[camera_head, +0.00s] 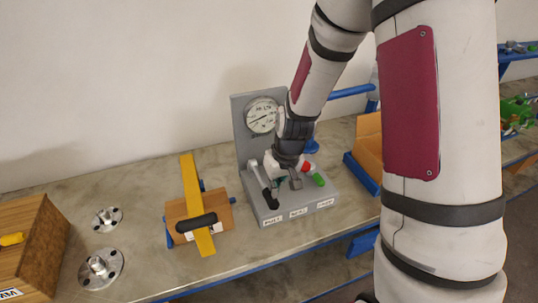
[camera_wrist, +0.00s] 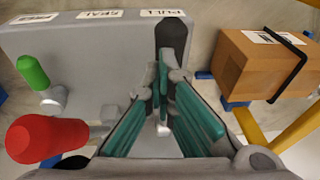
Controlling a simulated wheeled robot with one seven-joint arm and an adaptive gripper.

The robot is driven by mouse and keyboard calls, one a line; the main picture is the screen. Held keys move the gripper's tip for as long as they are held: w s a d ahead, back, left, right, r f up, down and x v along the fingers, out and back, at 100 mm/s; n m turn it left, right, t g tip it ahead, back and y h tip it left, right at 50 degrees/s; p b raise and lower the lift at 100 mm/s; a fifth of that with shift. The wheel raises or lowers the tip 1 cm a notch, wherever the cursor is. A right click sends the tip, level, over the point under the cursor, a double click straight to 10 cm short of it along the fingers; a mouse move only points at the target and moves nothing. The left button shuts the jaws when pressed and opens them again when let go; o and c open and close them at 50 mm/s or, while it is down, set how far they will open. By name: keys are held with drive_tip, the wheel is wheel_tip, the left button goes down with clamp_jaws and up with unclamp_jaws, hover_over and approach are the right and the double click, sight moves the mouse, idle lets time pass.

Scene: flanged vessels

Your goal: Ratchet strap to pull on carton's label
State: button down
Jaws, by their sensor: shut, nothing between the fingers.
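My gripper (camera_head: 287,178) is over the grey gauge stand. In the wrist view its teal fingers (camera_wrist: 162,78) meet at the tips with nothing held between them. The black-handled lever (camera_head: 268,195) stands just left of the gripper in the head view; its black handle (camera_wrist: 172,38) shows beyond the fingertips in the wrist view, by the PULL label (camera_wrist: 161,13). Whether the fingers touch the lever, I cannot tell. The carton (camera_head: 224,210) sits left of the stand, with a yellow strap (camera_head: 192,182) and a black bar (camera_head: 196,222) across it. A pale label (camera_wrist: 259,37) shows on the carton in the wrist view.
The grey stand (camera_head: 240,120) carries a round gauge (camera_head: 262,115), a red knob (camera_wrist: 45,138) and a green knob (camera_wrist: 32,72). Flanged discs (camera_head: 99,268) and a wooden box (camera_head: 35,235) are at left. An orange bin (camera_head: 368,140) is at right.

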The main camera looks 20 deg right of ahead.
drive_tip(key=shift+s+r, duration=0.15)
drive_tip(key=shift+r, duration=0.25)
drive_tip(key=s+p+v, duration=0.2)
drive_tip(key=v, duration=1)
drive_tip(key=shift+s+d, duration=0.15)
drive_tip(key=shift+d, duration=0.3)
drive_tip(key=s+a+r+t+h+b, duration=0.1)
drive_tip(key=s+a+r+t+b, duration=0.1)
drive_tip(key=s+r, duration=1.1)
wheel_tip(320, 180, up, 2)
drive_tip(key=shift+s+a+r+t+b, duration=0.1)
drive_tip(key=shift+s+a+t+b, duration=0.2)
drive_tip(key=shift+t, duration=0.4)
idle(1.1)
